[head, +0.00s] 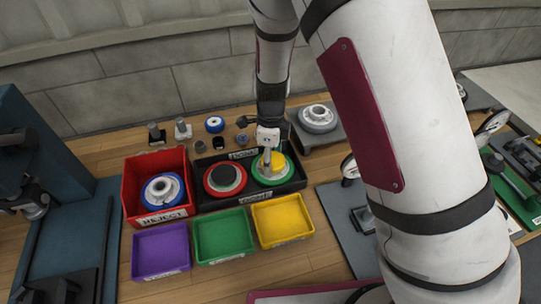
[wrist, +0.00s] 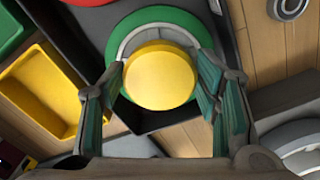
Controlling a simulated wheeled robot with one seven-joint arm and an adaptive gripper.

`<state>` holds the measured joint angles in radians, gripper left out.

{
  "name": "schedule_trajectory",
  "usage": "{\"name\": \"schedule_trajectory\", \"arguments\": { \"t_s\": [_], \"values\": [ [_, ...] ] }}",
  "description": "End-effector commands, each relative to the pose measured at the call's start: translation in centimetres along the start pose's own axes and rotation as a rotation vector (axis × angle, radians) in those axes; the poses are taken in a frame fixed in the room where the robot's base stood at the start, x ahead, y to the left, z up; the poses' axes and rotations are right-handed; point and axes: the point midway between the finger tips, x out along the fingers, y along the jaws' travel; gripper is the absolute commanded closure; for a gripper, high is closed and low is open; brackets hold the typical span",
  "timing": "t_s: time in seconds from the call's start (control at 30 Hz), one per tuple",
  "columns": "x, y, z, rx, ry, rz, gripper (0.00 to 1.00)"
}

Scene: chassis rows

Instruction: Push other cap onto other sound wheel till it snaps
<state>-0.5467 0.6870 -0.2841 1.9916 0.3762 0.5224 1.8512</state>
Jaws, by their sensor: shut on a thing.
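A yellow cap (wrist: 160,77) sits over the middle of a green wheel (wrist: 142,22) with a grey hub; it also shows in the head view (head: 272,159). My gripper (wrist: 162,88) is shut on the yellow cap, with a finger on either side of it. I cannot tell whether the cap is fully seated. The green wheel (head: 286,172) lies in the right half of a black tray (head: 247,198).
A red reject bin (head: 132,202) holds a blue and white wheel (head: 163,190). Purple (head: 160,250), green (head: 224,236) and yellow (head: 282,220) bins stand in front. Small parts and a grey wheel (head: 318,118) on a plate lie behind.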

Motion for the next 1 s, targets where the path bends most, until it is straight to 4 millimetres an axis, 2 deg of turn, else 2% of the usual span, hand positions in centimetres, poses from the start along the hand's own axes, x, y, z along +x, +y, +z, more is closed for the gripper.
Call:
{"name": "schedule_trajectory", "arguments": {
  "t_s": [0.9,0.93,1.0],
  "values": [
    [0.62,-0.03,0.04,0.001,0.000,0.000,0.65],
    [0.61,-0.03,0.04,0.001,-0.001,0.000,0.39],
    [0.59,-0.03,0.04,0.000,-0.001,-0.001,0.23]
  ]
}}
